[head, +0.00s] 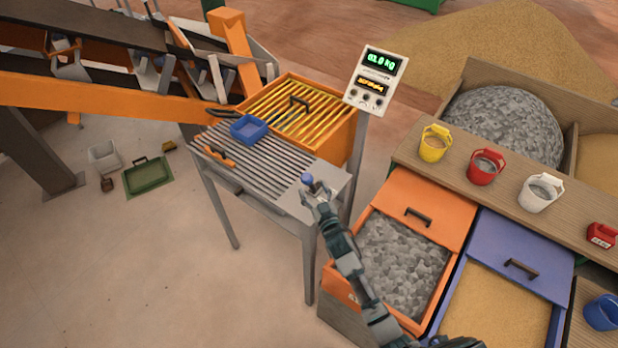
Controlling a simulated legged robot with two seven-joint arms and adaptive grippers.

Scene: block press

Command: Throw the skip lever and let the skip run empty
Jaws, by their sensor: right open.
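The lever's blue ball knob (307,178) stands at the right end of the slatted grey table, over a plain metal plate. My right gripper (314,190) is open right at the knob, just in front of it; I cannot tell whether they touch. The lever's shaft is mostly hidden by the gripper. An orange box with a yellow barred grate (296,108) and a dark handle sits behind the slats; it may be the skip, and its inside is hard to see. A display box (377,78) with a green kg reading stands to the right. My left gripper is not in view.
A blue tray (249,128) and an orange-handled tool (219,155) lie on the slats (265,165). A conveyor (110,93) is at left. Open drawers of gravel (405,262) and sand (495,312) stand at right, below buckets (486,167). The floor at lower left is clear.

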